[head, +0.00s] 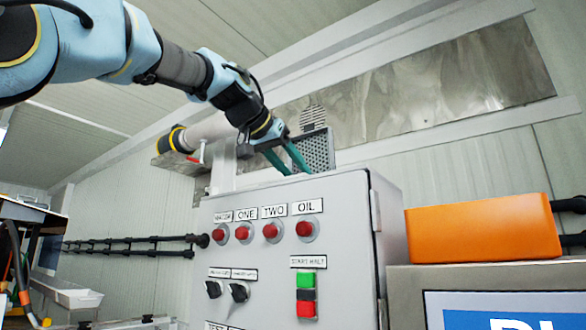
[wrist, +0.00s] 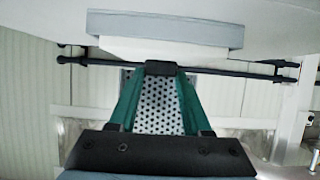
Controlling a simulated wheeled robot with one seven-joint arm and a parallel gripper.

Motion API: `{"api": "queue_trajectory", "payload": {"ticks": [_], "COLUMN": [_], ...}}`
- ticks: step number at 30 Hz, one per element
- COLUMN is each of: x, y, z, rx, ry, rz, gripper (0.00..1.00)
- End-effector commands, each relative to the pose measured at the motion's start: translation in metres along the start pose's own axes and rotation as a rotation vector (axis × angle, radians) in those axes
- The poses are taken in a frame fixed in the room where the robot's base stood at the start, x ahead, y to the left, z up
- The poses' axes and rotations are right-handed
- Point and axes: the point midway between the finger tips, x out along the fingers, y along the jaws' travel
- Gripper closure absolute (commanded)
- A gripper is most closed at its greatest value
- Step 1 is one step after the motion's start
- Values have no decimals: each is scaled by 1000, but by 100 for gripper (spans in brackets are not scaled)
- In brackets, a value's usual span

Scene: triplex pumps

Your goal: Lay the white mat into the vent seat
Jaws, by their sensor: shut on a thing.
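My gripper (head: 290,158) reaches down behind the top edge of the grey control cabinet (head: 350,220). Its green fingers close together at a small dark piece (wrist: 162,69) in the wrist view. That piece sits against a white block, seemingly the white mat (wrist: 150,52), with a grey band (wrist: 165,30) along it. I cannot tell whether the grey band is the vent seat or part of the block. In the head view the fingertips, mat and seat are hidden by the cabinet.
A perforated metal plate (head: 315,151) stands upright close beside the fingers; it also shows between them in the wrist view (wrist: 161,105). An orange case (head: 480,228) lies to the right. A pipe (head: 205,133) and a metal wall panel (head: 430,90) are behind.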

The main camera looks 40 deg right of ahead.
Motion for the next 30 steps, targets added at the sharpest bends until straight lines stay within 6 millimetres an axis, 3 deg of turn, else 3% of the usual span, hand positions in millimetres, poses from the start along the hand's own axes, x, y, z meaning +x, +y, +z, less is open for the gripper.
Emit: {"api": "queue_trajectory", "payload": {"ticks": [15, 16, 25, 30], "x": [6, 5, 5, 5], "y": [0, 0, 0, 0], "z": [12, 11, 11, 11], "rx": [0, 0, 0, 0], "ry": [0, 0, 0, 0], "rz": [0, 0, 0, 0], "gripper": [100, 49, 16, 16]}}
